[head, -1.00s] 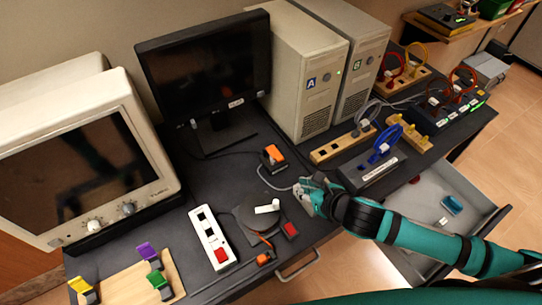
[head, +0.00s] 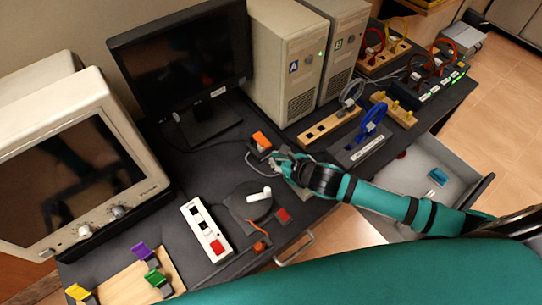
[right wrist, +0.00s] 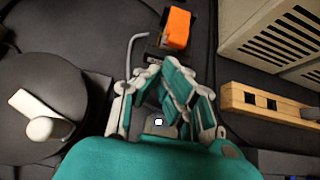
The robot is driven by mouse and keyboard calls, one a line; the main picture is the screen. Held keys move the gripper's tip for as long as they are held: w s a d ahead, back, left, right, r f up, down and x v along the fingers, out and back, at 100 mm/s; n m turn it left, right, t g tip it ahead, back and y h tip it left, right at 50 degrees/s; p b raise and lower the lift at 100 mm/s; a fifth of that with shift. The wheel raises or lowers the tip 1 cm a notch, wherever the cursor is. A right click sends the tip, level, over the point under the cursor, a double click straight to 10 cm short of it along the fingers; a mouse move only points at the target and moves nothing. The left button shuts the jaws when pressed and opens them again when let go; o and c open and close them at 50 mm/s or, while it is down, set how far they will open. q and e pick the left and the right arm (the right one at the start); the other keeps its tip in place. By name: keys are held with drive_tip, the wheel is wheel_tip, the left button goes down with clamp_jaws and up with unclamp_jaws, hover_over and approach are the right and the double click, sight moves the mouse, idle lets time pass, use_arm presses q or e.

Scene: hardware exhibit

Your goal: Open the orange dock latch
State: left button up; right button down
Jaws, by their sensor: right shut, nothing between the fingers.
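The orange dock latch (head: 261,140) sits on a small dark dock on the desk, in front of the monitor. In the right wrist view the orange latch (right wrist: 176,27) is at the top, just beyond my fingertips. My right gripper (head: 277,160) is shut and empty, close to the near side of the dock. In the right wrist view my right gripper (right wrist: 165,68) has its fingers pointing at the dock; I cannot tell whether they touch it. My left gripper is not in view.
A dark round turntable with a white handle (head: 262,195) stands nearby. A wooden socket strip (head: 330,125) and computer towers stand to the right. A white switch strip (head: 206,232) lies left. An open drawer (head: 430,180) is at right.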

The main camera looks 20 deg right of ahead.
sight(266, 155)
drive_tip(key=x, duration=0.2)
drive_tip(key=shift+w+a+f, duration=0.15)
drive_tip(key=shift+w, duration=0.1)
drive_tip(key=shift+w+a+f, duration=0.1)
drive_tip(key=shift+w+f, duration=0.25)
drive_tip(key=shift+w, duration=0.05)
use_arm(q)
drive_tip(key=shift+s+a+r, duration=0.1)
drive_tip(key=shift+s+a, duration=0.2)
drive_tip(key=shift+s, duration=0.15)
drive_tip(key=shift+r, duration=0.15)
use_arm(e)
drive_tip(key=shift+w+r, duration=0.1)
